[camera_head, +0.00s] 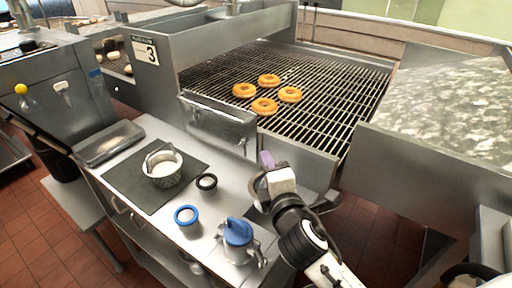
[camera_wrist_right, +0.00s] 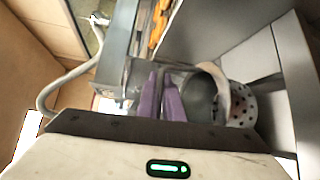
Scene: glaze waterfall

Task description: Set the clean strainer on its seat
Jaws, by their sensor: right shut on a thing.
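My right gripper (camera_head: 268,178) is over the right end of the steel work table, at the edge of the fryer-side steel trough. It is shut on a partly hidden metal thing, apparently the strainer (camera_wrist_right: 240,103), whose perforated wall and pale curved band show in the right wrist view. Purple plates (camera_wrist_right: 173,100) stand beside it; a purple tip (camera_head: 267,159) also shows in the head view. A second perforated-looking metal basket (camera_head: 162,173) with a raised handle and white inside stands upright on a dark mat. I cannot tell which part is the seat. My left gripper is not in view.
Several doughnuts sit on the wire grate (camera_head: 330,85) beyond.

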